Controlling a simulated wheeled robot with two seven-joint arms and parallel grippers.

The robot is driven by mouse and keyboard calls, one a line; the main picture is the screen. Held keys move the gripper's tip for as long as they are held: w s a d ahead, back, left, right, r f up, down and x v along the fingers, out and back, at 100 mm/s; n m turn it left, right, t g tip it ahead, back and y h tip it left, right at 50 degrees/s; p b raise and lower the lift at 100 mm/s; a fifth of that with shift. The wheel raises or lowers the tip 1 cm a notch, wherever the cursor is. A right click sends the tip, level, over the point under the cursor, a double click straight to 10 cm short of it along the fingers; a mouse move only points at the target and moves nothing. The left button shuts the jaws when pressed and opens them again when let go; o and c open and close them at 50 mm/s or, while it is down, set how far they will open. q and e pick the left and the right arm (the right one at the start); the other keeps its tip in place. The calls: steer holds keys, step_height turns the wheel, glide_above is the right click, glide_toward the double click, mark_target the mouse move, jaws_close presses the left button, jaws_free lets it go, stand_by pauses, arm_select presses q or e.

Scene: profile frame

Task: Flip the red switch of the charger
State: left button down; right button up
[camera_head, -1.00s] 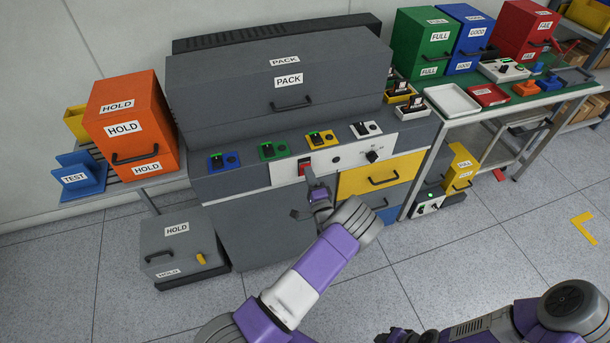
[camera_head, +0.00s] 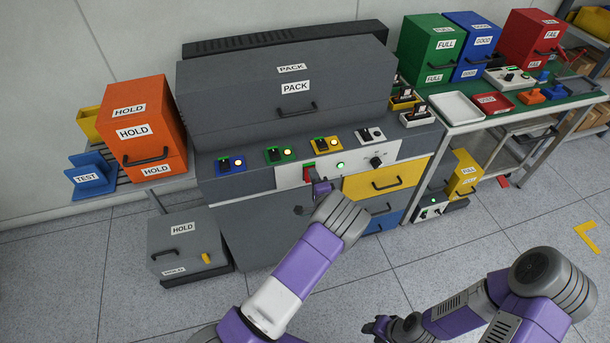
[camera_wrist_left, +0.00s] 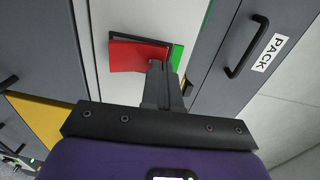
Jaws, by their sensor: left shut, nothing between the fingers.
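The charger (camera_head: 280,92) is a grey cabinet labelled PACK with a white front panel. The red switch (camera_head: 307,176) sits on that panel, partly hidden by my left gripper. In the left wrist view the red rocker (camera_wrist_left: 135,55) is tilted, with a green patch (camera_wrist_left: 178,57) beside it. My left gripper (camera_head: 318,182) is shut and empty, its fingertips at the switch; in the wrist view the fingertips (camera_wrist_left: 160,72) appear to touch or nearly touch the rocker. A green lamp (camera_head: 340,165) glows on the panel. My right gripper (camera_head: 377,327) is low at the bottom, its jaws unclear.
A yellow drawer (camera_head: 365,184) is right of the switch. An orange HOLD box (camera_head: 140,120) stands left. The floor in front is open.

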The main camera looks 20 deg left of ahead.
arm_select(q)
steer(key=r+p+v, duration=0.2)
steer(key=p+v, duration=0.1)
steer(key=v, duration=1)
steer(key=shift+s+d+r+p, duration=0.2)
steer(key=shift+s+r+p, duration=0.05)
steer(key=shift+r+p, duration=0.1)
steer(key=shift+f, duration=0.1)
steer(key=s+a+f+n+g+h, duration=0.2)
steer(key=s+f+n+g+h, duration=0.6)
steer(key=f, duration=0.6)
steer(key=s+d+n+g+h, duration=0.2)
steer(key=s+d+h, duration=0.1)
steer(key=s, duration=0.6)
steer(key=s+d+n+g+h, duration=0.3)
steer(key=s+d, duration=0.1)
steer(key=s, duration=0.6)
steer(key=shift+d+r+h, duration=0.15)
steer(key=shift+h, duration=0.25)
steer(key=shift+s, duration=0.1)
